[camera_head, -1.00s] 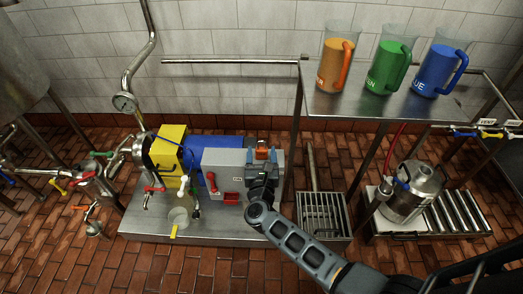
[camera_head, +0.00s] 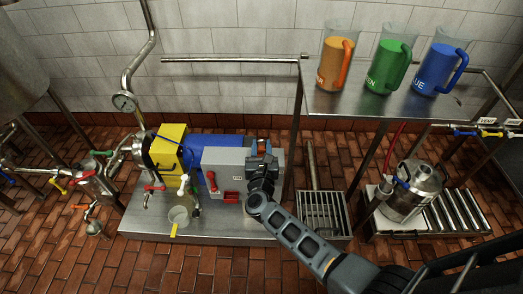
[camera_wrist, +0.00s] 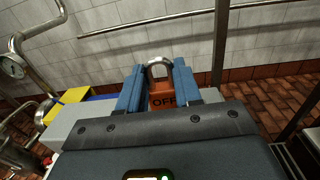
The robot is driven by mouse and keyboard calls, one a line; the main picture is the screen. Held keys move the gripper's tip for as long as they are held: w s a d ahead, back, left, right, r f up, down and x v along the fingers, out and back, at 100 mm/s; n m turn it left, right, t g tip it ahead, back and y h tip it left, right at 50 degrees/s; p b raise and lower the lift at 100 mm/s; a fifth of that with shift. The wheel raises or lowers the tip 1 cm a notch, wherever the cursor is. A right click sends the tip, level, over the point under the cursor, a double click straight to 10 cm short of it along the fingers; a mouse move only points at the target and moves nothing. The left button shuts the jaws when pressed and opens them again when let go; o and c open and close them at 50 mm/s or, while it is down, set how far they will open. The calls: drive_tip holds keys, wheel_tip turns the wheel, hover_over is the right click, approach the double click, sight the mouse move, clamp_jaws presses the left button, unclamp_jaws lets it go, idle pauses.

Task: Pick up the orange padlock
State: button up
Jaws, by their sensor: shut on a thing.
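The orange padlock (camera_wrist: 162,95) is between the blue-grey fingers of my gripper (camera_wrist: 158,88) in the wrist view. It has a grey metal shackle at the top and dark "OFF" lettering on its body. My gripper is shut on it, with a finger on each side. In the head view my gripper (camera_head: 262,156) is at the right end of the grey box (camera_head: 225,165) and mostly hides the padlock. I cannot tell whether the padlock touches the box.
A shelf (camera_head: 360,100) with orange, green and blue jugs stands at the back right. A steel keg (camera_head: 415,188) stands right. Pipes and valves fill the left.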

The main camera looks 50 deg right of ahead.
clamp_jaws()
